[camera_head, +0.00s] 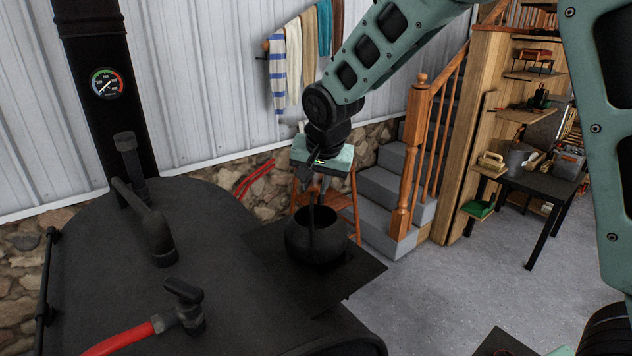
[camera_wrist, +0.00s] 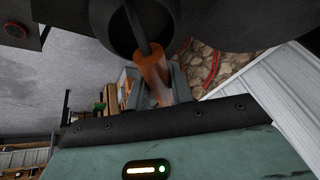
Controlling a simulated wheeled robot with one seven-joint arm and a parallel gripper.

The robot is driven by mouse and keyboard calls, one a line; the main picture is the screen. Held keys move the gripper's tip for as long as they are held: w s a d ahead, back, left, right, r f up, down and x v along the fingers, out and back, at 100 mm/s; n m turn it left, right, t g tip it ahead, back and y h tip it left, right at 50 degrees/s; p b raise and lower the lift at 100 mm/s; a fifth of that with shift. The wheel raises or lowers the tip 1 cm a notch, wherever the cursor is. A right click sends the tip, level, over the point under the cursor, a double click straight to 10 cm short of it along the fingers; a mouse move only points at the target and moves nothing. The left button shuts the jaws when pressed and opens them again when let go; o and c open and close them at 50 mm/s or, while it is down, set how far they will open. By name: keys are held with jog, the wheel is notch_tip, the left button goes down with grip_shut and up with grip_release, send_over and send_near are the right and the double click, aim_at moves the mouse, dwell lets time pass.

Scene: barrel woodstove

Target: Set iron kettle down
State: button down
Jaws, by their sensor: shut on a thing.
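The black iron kettle (camera_head: 315,243) is a round pot, upright over a flat dark plate (camera_head: 366,277) beside the barrel stove (camera_head: 110,270). Its base appears at or just above the plate; I cannot tell whether it touches. My gripper (camera_head: 316,188) is directly above the kettle, pointing down, shut on its raised handle. In the wrist view the kettle (camera_wrist: 103,22) fills the top. A dark handle bar leads to an orange-brown grip (camera_wrist: 152,75) between the fingers. The fingers partly hide the grip.
On the stove top stand a dark fitting (camera_head: 157,238), a red-handled tool (camera_head: 125,338) and a stovepipe with a gauge (camera_head: 107,83). An orange stool (camera_head: 346,202) is behind the kettle. Stairs with a wooden railing (camera_head: 402,215) rise beyond. Grey floor right of the plate is open.

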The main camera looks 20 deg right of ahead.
jog(key=shift+f, duration=0.1)
jog(key=c, duration=1.1)
grip_release()
jog(key=shift+c, duration=0.2)
jog(key=shift+s+f, duration=0.1)
jog(key=shift+f, duration=0.05)
jog(key=b+v, duration=0.4)
jog(key=v, duration=1.3)
jog(key=shift+r+b, duration=0.35)
jog(key=s+a+f+n+g+b, duration=0.1)
jog(key=s+a+f+n, duration=0.15)
jog(key=s+f, duration=0.3)
jog(key=s+a+f+n+g+y+b, duration=0.1)
jog(key=s+a+f+n, duration=0.1)
jog(key=s+f+n, duration=0.3)
jog(key=s+a+f+n+g+b, duration=0.1)
jog(key=s+a+f, duration=0.25)
jog(key=f, duration=0.35)
jog(key=s+d+f+n+g+b, duration=0.1)
jog(key=s+f+n+g, duration=0.1)
jog(key=s+f+n, duration=0.3)
jog(key=s+f, duration=0.4)
jog(key=s, duration=0.3)
jog(key=shift+s+d+f, duration=0.25)
jog(key=shift+d, duration=0.15)
